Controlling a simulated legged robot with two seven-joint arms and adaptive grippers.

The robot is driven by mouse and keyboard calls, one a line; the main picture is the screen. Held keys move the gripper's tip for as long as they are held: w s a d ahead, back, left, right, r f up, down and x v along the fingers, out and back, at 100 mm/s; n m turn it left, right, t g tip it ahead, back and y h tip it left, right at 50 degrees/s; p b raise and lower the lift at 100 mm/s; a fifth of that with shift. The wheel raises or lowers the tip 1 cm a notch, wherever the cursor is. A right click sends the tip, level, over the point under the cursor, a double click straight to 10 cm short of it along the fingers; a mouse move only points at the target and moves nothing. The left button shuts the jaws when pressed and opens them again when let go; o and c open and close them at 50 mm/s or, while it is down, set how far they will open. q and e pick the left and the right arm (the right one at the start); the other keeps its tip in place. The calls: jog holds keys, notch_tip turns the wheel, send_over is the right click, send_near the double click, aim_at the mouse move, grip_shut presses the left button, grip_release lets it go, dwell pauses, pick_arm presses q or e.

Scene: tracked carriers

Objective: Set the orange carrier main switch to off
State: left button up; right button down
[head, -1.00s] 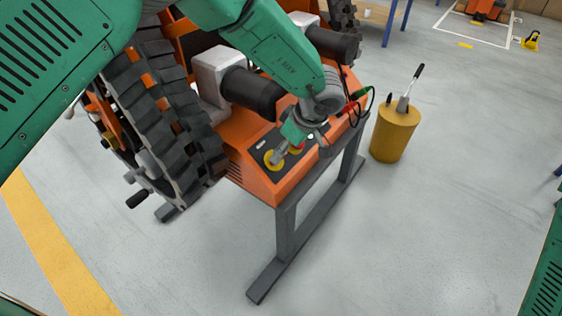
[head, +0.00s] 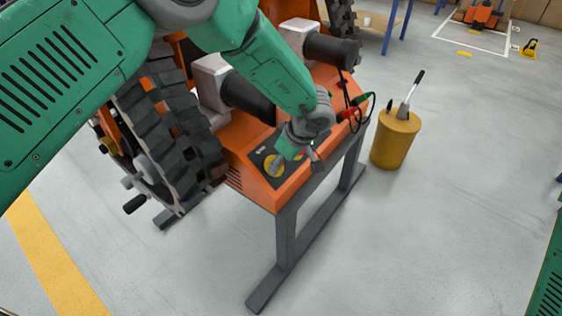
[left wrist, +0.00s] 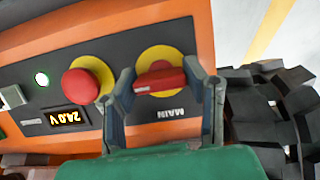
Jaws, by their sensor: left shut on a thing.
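The orange carrier (head: 250,185) rests on a grey stand, with a sloped dark control panel facing me. The main switch is a red knob (left wrist: 160,76) on a yellow disc (left wrist: 158,56), labelled MAIN, which appears upside down in the left wrist view. The yellow disc also shows in the head view (head: 274,166). My left gripper (left wrist: 166,82) is shut on the red knob, one finger at each end of it. In the head view, my left gripper (head: 285,160) hides the knob. The knob's handle lies crosswise in the left wrist view. My right gripper is out of view.
A red mushroom button (left wrist: 81,86) sits close beside the left finger. A voltage display (left wrist: 64,118) reads 24.0 V, and an indicator lamp (left wrist: 41,79) glows. A yellow drum (head: 396,140) stands on the floor.

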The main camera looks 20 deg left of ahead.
pick_arm(q)
jog(key=n+p, duration=0.2)
jog(key=p, duration=0.1)
jog(key=shift+r+n+t, duration=0.2)
jog(key=shift+n+t, duration=0.1)
jog(key=shift+t, duration=0.1)
jog(key=n+t+p, duration=0.1)
jog(key=n+p, duration=0.1)
jog(key=n, duration=0.1)
jog(key=n+t+p, duration=0.1)
jog(key=n, duration=0.3)
jog(key=shift+f, duration=0.15)
jog(key=n+t, duration=0.1)
jog(key=n, duration=0.2)
jog(key=shift+f+n+y, duration=0.1)
jog(key=shift+n+y, duration=0.2)
jog(key=shift+y, duration=0.1)
jog(key=shift+s+n+t+y+p, duration=0.1)
jog(key=shift+n+t+y+p, duration=0.25)
jog(key=shift+n, duration=1.35)
jog(key=shift+f, duration=0.1)
